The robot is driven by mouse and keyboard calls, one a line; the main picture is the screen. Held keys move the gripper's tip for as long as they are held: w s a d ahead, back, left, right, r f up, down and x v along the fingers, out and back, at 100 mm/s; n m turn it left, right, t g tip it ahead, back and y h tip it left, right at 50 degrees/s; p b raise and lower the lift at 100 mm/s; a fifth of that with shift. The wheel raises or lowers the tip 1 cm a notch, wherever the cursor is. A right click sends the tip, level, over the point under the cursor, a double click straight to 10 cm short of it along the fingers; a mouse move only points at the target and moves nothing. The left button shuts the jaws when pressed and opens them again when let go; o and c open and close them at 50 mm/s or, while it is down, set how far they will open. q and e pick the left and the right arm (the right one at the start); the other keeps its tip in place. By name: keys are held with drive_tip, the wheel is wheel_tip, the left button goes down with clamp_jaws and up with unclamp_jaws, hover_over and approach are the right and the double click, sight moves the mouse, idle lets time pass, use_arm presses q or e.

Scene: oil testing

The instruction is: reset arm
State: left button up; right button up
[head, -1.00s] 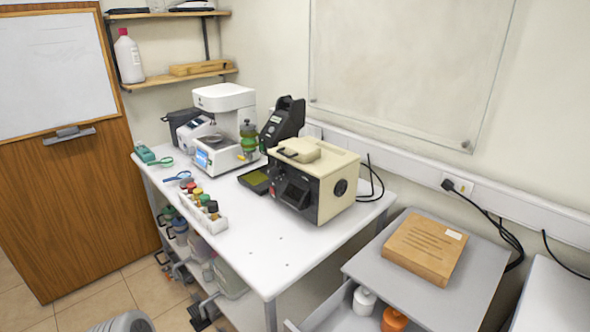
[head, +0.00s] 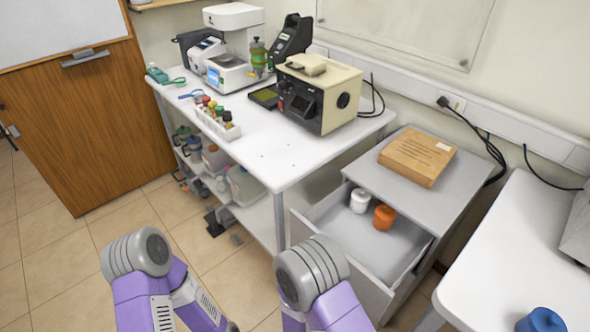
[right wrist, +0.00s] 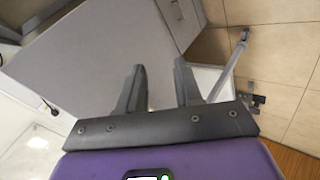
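My two purple and grey arms show at the bottom of the head view, with no gripper fingers visible there. In the right wrist view my right gripper (right wrist: 160,85) has its two dark fingers apart with nothing between them. It points toward a grey surface beyond. My left gripper is out of view. The open drawer (head: 368,270) of the grey cabinet (head: 454,201) lies to the right of my arms. A white jar (head: 360,201) and an orange jar (head: 384,218) stand in it.
The white table (head: 262,157) holds a cream box-shaped machine (head: 345,92), a white instrument (head: 236,17) and a rack of bottles (head: 222,128). A wooden block (head: 417,157) lies on the cabinet. Another white table (head: 500,250) is at the right. Tiled floor is clear at left.

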drive_tip(key=s+f+m+g+y, duration=0.5)
drive_tip(key=s+m+g+y, duration=0.1)
drive_tip(key=s+m+y, duration=0.2)
drive_tip(key=shift+s+a+y, duration=0.4)
drive_tip(key=shift+s+y, duration=0.3)
drive_tip(key=shift+y, duration=0.4)
